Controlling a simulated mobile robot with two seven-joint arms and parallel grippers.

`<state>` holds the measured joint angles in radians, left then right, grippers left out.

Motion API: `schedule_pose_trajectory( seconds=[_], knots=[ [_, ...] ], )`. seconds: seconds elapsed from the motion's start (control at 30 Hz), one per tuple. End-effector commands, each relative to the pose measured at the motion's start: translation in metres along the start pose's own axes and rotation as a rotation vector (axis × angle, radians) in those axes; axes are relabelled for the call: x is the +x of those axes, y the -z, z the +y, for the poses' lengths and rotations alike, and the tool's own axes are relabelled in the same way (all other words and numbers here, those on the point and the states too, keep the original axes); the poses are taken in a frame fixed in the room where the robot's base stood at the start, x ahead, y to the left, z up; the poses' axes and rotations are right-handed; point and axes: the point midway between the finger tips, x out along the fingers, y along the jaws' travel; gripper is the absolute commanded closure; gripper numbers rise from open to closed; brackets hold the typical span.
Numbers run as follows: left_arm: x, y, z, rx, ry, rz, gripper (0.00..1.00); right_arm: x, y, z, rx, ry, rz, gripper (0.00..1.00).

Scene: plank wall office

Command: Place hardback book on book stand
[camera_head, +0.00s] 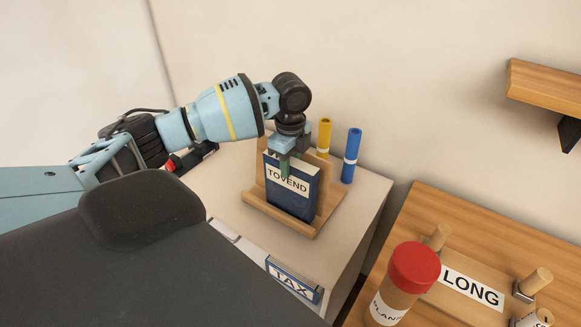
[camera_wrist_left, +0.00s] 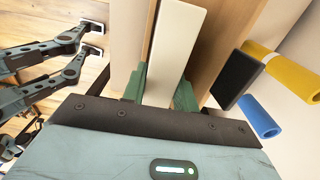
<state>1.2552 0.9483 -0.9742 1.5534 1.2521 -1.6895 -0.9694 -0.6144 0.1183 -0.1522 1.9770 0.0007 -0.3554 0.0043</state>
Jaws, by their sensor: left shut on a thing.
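The hardback book (camera_head: 291,191) is dark blue with a white label reading "TOVEND". It stands nearly upright, leaning back on the wooden book stand (camera_head: 283,223), with its lower edge at the front ledge. My left gripper (camera_head: 286,165) is above it, shut on its top edge. In the left wrist view the green fingers of my left gripper (camera_wrist_left: 162,88) sit either side of the book's pale page edge (camera_wrist_left: 175,50). The wooden stand (camera_wrist_left: 215,35) shows behind it. My right gripper (camera_wrist_left: 82,40) shows at the left of the wrist view, its fingers apart.
Yellow (camera_head: 323,138) and blue (camera_head: 351,156) tubes stand behind the stand. A blue "TAX" item (camera_head: 293,281) lies at the white cabinet's front. A shelf (camera_head: 545,82) hangs above.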

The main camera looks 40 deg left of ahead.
Motion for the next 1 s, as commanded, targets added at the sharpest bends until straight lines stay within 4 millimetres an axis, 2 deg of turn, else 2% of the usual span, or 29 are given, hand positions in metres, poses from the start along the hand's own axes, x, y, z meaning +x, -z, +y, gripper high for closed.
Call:
schedule_pose_trajectory(
  seconds=[0.1, 0.5, 0.53, 0.67, 1.0],
  knots=[
    [0.011, 0.0, -0.001, -0.001, 0.004, 0.001, 1.0, 0.0, 0.001, 0.001, -0.005, 0.0, 0.001, 0.64],
    [0.015, 0.0, -0.001, 0.0, 0.006, 0.002, 1.0, 0.0, 0.002, 0.001, -0.005, 0.0, 0.003, 0.64],
    [0.016, 0.0, -0.001, 0.0, 0.004, 0.001, 0.69, 0.0, 0.002, 0.001, -0.005, 0.0, 0.003, 0.64],
    [0.016, 0.0, -0.001, 0.0, 0.004, 0.001, 0.52, 0.0, 0.002, 0.0, -0.001, 0.0, 0.003, 0.64],
    [0.014, 0.0, -0.001, 0.0, 0.004, 0.001, 0.49, 0.001, 0.002, -0.002, 0.009, -0.001, 0.004, 0.64]
  ],
)
